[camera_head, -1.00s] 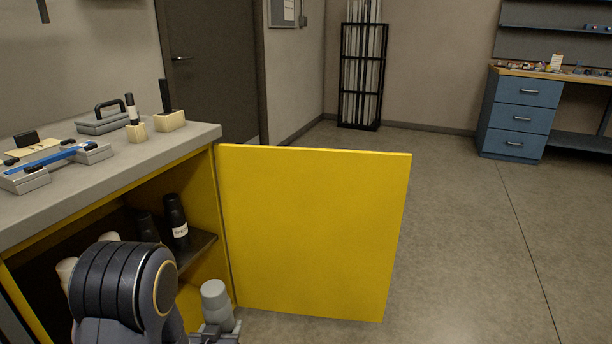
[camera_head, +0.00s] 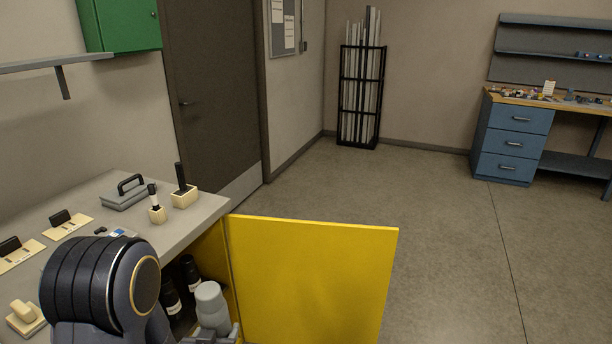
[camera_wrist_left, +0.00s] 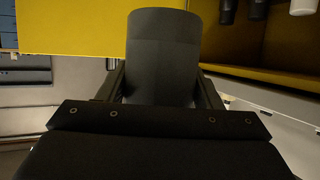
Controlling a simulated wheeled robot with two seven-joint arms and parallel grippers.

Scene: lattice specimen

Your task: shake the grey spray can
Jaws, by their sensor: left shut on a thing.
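The grey spray can (camera_head: 211,305) stands roughly upright in the head view, in front of the open yellow cabinet. In the left wrist view the can (camera_wrist_left: 162,55) fills the middle, between the two fingers. My left gripper (camera_head: 214,335) is shut on the can's lower part. The gripper (camera_wrist_left: 162,92) also shows in the left wrist view. The can is clear of the shelf, with its bottom hidden by the gripper. My right gripper is in neither view.
The yellow cabinet door (camera_head: 310,280) stands open just right of the can. Dark bottles (camera_head: 191,272) stand inside the cabinet. The grey countertop (camera_head: 200,222) holds several tools and blocks. The floor (camera_head: 450,240) beyond the door is clear.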

